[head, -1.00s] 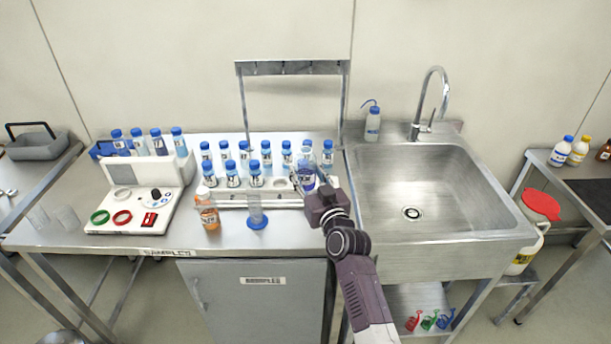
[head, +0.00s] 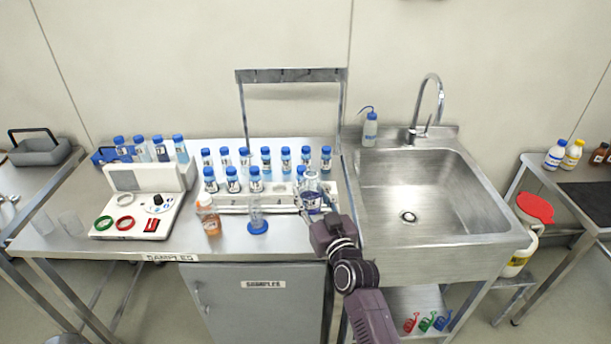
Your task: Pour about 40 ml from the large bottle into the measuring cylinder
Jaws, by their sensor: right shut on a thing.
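My right gripper (head: 316,214) is shut on a large clear bottle (head: 311,187) with dark blue liquid low in it. The bottle looks about upright, in front of the sample rack near its right end; I cannot tell its exact height above the bench. The measuring cylinder (head: 256,211), clear with a blue foot, stands upright on the bench to the left of the held bottle, with a gap between them. I cannot make out any liquid level in the cylinder. My left gripper is not in view.
A rack (head: 232,202) with several blue-capped bottles stands behind the cylinder. An orange bottle (head: 210,216) stands just left of it. A white device (head: 150,203) is further left. The sink (head: 440,205) is on the right. Bare bench lies in front of the cylinder.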

